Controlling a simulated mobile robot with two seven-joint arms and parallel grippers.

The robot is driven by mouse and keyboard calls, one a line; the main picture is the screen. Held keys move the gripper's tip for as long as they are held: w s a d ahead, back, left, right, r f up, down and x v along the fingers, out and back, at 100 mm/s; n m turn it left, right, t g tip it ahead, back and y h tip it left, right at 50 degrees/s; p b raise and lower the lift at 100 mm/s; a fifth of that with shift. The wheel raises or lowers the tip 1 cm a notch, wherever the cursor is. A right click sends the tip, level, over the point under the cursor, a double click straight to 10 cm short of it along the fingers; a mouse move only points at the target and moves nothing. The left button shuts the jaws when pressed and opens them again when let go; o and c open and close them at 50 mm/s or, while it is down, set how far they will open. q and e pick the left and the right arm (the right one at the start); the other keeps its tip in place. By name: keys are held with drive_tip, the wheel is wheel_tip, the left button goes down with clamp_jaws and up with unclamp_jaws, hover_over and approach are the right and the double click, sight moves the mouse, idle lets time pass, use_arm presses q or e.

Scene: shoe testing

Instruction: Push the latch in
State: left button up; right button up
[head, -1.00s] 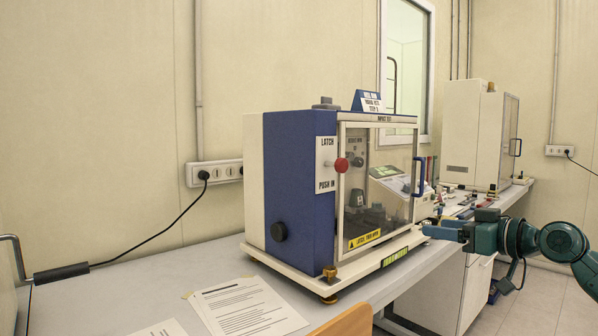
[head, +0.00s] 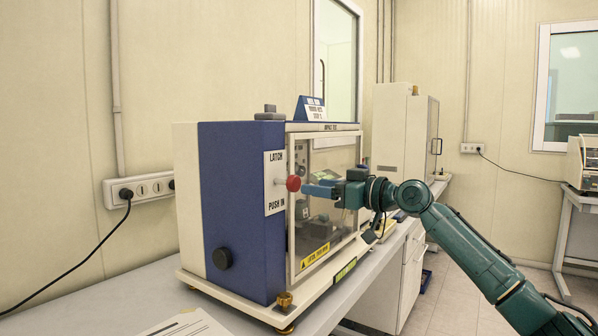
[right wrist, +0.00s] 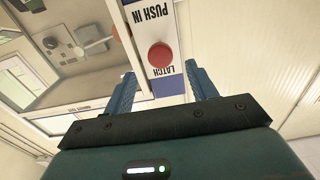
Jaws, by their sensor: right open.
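The latch is a red round knob (head: 293,183) on the white "LATCH PUSH IN" plate (head: 274,190), at the front edge of the blue side of the test machine (head: 236,215). It stands out from the plate. My right gripper (head: 308,189) is in front of the machine's clear door, its blue fingertips just right of the knob in the head view. In the right wrist view the red knob (right wrist: 160,55) shows beyond and between the two open blue fingers (right wrist: 166,88). Nothing is between the fingers, and I cannot tell whether they touch the knob. My left gripper is not in view.
The clear door (head: 328,200) of the machine is shut behind my right gripper. A paper sheet (head: 185,325) lies on the bench (head: 140,300) at the front. A white cabinet (head: 400,135) stands farther back. Open floor lies to the right.

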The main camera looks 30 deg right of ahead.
sight(297, 184)
drive_tip(key=p+x, duration=0.1)
drive_tip(key=x, duration=0.5)
drive_tip(key=shift+s+p, duration=0.1)
drive_tip(key=shift+p, duration=0.25)
drive_tip(key=shift+c, duration=0.3)
